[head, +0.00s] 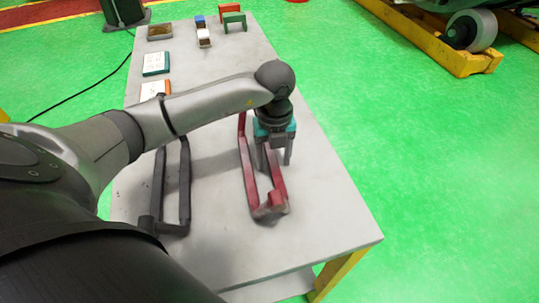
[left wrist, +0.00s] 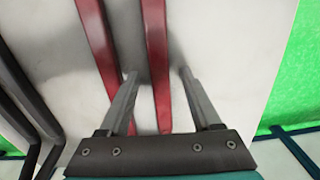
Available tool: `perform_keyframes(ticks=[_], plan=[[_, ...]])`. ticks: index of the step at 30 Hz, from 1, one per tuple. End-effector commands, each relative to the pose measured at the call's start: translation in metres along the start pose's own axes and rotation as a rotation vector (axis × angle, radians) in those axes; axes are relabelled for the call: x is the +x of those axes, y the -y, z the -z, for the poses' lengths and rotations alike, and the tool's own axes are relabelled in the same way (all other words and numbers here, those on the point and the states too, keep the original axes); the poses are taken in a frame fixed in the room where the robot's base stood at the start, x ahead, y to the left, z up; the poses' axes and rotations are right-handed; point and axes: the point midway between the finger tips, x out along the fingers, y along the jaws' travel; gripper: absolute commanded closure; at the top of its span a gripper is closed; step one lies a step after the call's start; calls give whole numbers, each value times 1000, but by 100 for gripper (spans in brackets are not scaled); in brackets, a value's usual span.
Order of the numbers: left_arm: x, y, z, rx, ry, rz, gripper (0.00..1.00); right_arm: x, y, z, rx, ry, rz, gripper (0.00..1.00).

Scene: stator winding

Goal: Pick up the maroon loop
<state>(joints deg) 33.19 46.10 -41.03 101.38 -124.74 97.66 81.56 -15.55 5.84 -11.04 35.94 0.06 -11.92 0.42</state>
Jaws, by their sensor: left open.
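The maroon loop (head: 248,178) is a long narrow frame on the grey table, right of the black loop (head: 184,180). My left gripper (head: 276,168) points down over its right long bar, fingers apart. In the left wrist view, the maroon loop's right bar (left wrist: 155,45) runs between the open fingers of my left gripper (left wrist: 158,73). The other bar passes behind the left finger. Whether the fingers touch the bar I cannot tell. The loop's far end is partly hidden by my arm. My right gripper is not in view.
The black loop also shows at the left of the left wrist view (left wrist: 22,95). The grey table (head: 330,215) is clear to the right of the maroon loop, up to its edge. Small coloured blocks (head: 234,20) and flat boxes (head: 156,64) stand at the far end.

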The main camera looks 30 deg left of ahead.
Motion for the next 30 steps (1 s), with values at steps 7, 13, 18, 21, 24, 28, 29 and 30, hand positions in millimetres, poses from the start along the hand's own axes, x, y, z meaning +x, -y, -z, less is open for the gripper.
perform_keyframes(ticks=[7,13,18,21,24,28,29,30], plan=[[0,0,0,0,1,1,40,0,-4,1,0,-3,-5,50],[0,0,0,0,1,1,62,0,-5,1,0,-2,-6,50],[0,0,0,0,2,1,81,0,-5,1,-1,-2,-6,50],[0,0,0,0,2,1,92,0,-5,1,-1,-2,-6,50],[0,0,0,0,2,1,100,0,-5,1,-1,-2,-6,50],[0,0,0,0,2,1,100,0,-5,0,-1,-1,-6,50],[0,0,-1,0,2,1,100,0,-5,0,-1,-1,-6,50],[0,0,-1,0,2,1,100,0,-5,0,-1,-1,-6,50]])
